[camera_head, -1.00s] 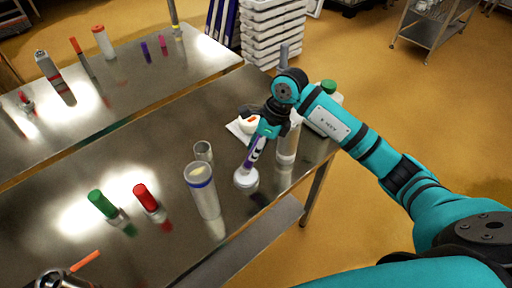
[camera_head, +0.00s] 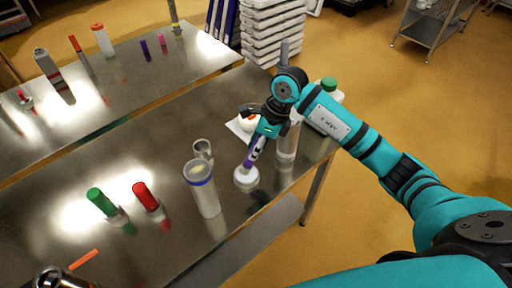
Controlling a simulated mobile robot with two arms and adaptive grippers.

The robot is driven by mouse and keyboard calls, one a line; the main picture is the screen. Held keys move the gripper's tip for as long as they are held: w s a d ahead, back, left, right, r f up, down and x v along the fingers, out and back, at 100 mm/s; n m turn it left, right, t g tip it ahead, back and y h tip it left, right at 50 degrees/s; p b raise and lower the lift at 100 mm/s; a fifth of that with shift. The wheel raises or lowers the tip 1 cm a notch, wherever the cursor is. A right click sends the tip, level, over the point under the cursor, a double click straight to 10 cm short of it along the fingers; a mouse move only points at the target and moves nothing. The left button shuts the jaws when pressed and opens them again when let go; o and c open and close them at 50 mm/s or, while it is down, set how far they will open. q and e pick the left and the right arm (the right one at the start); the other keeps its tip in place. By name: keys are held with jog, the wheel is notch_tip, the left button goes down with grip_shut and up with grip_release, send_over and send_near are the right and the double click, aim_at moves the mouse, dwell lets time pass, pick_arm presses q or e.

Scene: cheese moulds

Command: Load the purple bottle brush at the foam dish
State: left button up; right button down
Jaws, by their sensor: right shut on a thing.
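The purple bottle brush (camera_head: 251,158) is in my right gripper (camera_head: 262,136), which is shut around its upper part. The brush is slightly tilted, its lower end toward the left. A round white dish (camera_head: 246,179), which looks like the foam dish, is on the metal table at the brush's lower end. The brush's end meets or overlaps the dish in this view; I cannot tell whether it touches.
A clear cup (camera_head: 203,149) and a tall container with a blue band (camera_head: 204,190) stand left of the dish. A clear cylinder (camera_head: 287,145) and a green-capped bottle (camera_head: 326,115) are close on the right. Red (camera_head: 146,197) and green (camera_head: 102,202) capped items stand front left.

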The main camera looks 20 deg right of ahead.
aim_at(256, 141)
jog(key=shift+f+b, duration=0.3)
jog(key=shift+f, duration=0.1)
jog(key=shift+s+f, duration=0.1)
dwell(1.8)
jog(key=shift+r, duration=0.8)
jog(key=shift+r+p, duration=1.6)
jog(key=shift+r, duration=1.2)
